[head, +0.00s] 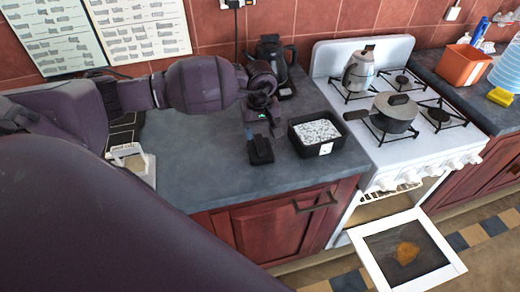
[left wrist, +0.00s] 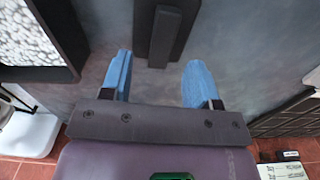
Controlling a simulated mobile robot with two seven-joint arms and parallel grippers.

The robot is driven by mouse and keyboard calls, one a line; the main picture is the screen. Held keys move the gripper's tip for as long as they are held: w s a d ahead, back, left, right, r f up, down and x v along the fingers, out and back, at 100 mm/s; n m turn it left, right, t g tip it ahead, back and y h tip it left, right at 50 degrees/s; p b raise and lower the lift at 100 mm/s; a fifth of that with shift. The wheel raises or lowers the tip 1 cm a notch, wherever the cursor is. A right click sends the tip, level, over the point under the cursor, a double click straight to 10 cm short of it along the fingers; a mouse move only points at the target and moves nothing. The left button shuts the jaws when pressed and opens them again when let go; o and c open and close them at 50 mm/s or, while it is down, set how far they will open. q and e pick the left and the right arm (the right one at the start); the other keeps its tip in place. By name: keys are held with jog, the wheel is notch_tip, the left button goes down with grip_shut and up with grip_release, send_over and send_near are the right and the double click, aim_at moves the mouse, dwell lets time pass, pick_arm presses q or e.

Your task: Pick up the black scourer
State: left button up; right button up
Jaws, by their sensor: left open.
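The black scourer (head: 260,151) lies on the dark grey counter, left of a black tray, in the head view. In the left wrist view the scourer (left wrist: 163,38) shows at the top middle as a dark block with a raised narrower part. My left gripper (head: 264,124) is just behind and above it in the head view. In the left wrist view its blue fingertips (left wrist: 158,74) are spread apart with nothing between them, and the scourer's near end lies just beyond them. I cannot tell the exact height gap. My right gripper is not in view.
The black tray (head: 297,143) of white granules stands close right of the scourer. A dark kettle (head: 274,55) stands behind. A white stove (head: 425,144) with a pan (head: 393,115) and a steel kettle (head: 359,70) is at right, its oven door open. The counter left of the scourer is clear.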

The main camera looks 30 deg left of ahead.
aim_at(260, 141)
pick_arm(q)
notch_tip(260, 141, down, 4)
jog(key=shift+s+r+p, duration=0.1)
jog(key=shift+r+p, duration=0.15)
jog(key=shift+p, duration=0.2)
jog(key=shift+f, duration=0.55)
jog(key=shift+c, duration=0.4)
jog(key=c, duration=0.9)
jog(key=shift+r, duration=0.1)
